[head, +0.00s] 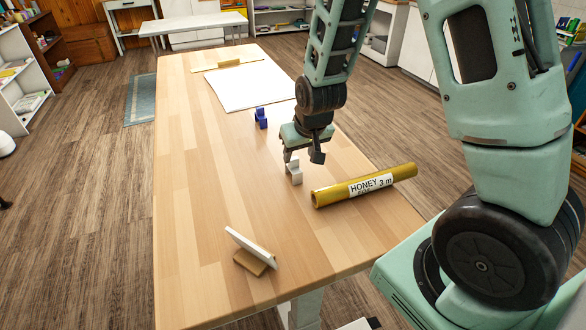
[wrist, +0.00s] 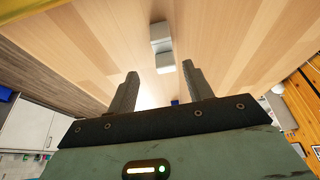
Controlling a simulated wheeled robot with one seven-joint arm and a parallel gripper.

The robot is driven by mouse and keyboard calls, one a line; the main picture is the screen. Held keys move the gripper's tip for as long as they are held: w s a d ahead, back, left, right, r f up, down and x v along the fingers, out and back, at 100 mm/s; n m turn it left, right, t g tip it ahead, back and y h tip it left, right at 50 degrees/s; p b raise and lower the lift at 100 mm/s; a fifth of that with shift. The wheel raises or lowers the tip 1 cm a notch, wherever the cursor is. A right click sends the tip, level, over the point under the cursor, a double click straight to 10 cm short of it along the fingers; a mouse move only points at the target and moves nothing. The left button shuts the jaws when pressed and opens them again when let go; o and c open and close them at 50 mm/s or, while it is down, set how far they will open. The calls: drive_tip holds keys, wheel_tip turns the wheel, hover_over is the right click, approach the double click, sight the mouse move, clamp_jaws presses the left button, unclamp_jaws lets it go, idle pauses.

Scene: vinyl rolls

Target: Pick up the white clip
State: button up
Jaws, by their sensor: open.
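The white clip (head: 295,176) stands on the wooden table, left of the yellow roll, and is small and blocky. In the wrist view the white clip (wrist: 161,47) lies just beyond the fingertips, roughly centred between them. My gripper (head: 302,158) is open and empty, pointing down close over the clip; in the head view its fingers sit at and just behind the clip's top. The open fingers also show in the wrist view (wrist: 160,72). I cannot tell whether a finger touches the clip.
The yellow roll (head: 338,194) labelled HONEY lies close right of the clip. A blue clip (head: 261,118) stands farther back, before a white sheet (head: 225,91). A white card (head: 250,246) leans on a brown stand at the front. The table's left side (head: 185,190) is clear.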

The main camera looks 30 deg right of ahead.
sight(294, 159)
drive_tip(key=shift+a+p+x, duration=0.15)
drive_tip(key=shift+p+x, duration=0.1)
drive_tip(key=shift+x, duration=1.2)
drive_tip(key=shift+a+p+x, duration=0.2)
drive_tip(key=shift+p+x, duration=0.05)
drive_tip(key=shift+x, duration=1.2)
drive_tip(key=shift+w, duration=0.15)
drive_tip(key=shift+r, duration=0.1)
drive_tip(key=shift+c, duration=0.3)
drive_tip(key=c, duration=1)
